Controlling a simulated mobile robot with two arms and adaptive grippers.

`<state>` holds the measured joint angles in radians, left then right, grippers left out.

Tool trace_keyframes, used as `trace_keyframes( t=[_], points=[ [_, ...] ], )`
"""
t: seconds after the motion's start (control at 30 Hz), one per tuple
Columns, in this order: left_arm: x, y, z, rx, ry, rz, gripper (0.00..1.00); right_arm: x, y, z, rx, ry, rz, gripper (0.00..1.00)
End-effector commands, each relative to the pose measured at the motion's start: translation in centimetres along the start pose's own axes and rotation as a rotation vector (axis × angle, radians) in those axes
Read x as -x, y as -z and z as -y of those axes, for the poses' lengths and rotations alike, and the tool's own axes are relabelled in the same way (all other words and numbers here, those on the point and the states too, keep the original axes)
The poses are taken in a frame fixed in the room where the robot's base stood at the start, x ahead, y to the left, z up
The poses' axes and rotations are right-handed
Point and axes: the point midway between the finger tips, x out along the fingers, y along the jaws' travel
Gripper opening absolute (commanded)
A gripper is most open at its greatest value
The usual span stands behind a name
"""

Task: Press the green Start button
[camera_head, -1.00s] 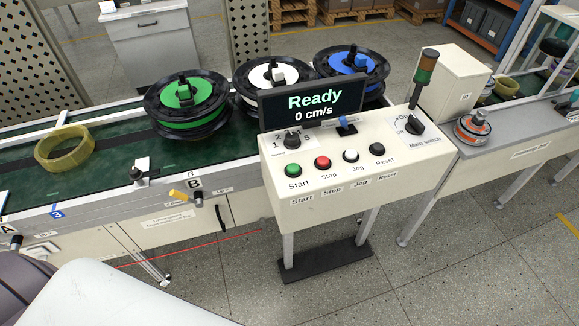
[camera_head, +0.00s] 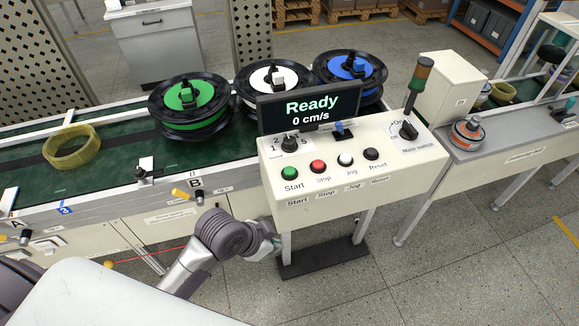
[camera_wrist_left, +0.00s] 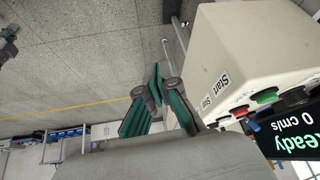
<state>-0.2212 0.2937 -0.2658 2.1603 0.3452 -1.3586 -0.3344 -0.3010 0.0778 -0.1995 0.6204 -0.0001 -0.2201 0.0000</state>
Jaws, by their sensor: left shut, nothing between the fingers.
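The green Start button (camera_head: 289,173) is the leftmost of the row on the cream control box (camera_head: 330,200). It also shows in the left wrist view (camera_wrist_left: 266,95), at the right. My left gripper (camera_head: 272,240) is below and left of the box's front, lower than the button and apart from it. In the left wrist view the gripper (camera_wrist_left: 158,82) is shut and empty, with green-padded fingers left of the box. The display (camera_head: 310,107) reads Ready and 0 cm/s.
The red Stop button (camera_head: 318,166), white Jog button (camera_head: 345,160) and black Reset button (camera_head: 371,154) stand right of Start. The conveyor (camera_head: 115,168) with reels and a yellow ring (camera_head: 71,147) runs left. Floor is free in front.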

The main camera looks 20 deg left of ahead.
Motion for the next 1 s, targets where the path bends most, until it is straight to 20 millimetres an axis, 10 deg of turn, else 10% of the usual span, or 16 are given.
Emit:
trace_keyframes(
  t=[0.1, 0.43, 0.7, 1.0],
  points=[
    [0.6, 5.5, 2.2, -0.275, -0.048, -0.095, 0.00, 0.2, 0.0, -0.3, 0.000, -0.004, 0.000, 0.00],
    [2.7, 15.2, 11.6, -0.760, -0.062, -0.266, 0.00, 0.3, 0.1, -0.5, 0.001, -0.006, -0.001, 0.00],
    [5.2, 18.2, 16.5, -0.864, -0.016, -0.325, 0.00, 0.3, 0.1, -0.5, 0.001, -0.006, -0.001, 0.00],
    [5.5, 18.5, 17.0, -0.873, -0.011, -0.333, 0.00, 0.3, 0.2, -0.1, 0.001, -0.001, -0.002, 0.00]
  ],
)
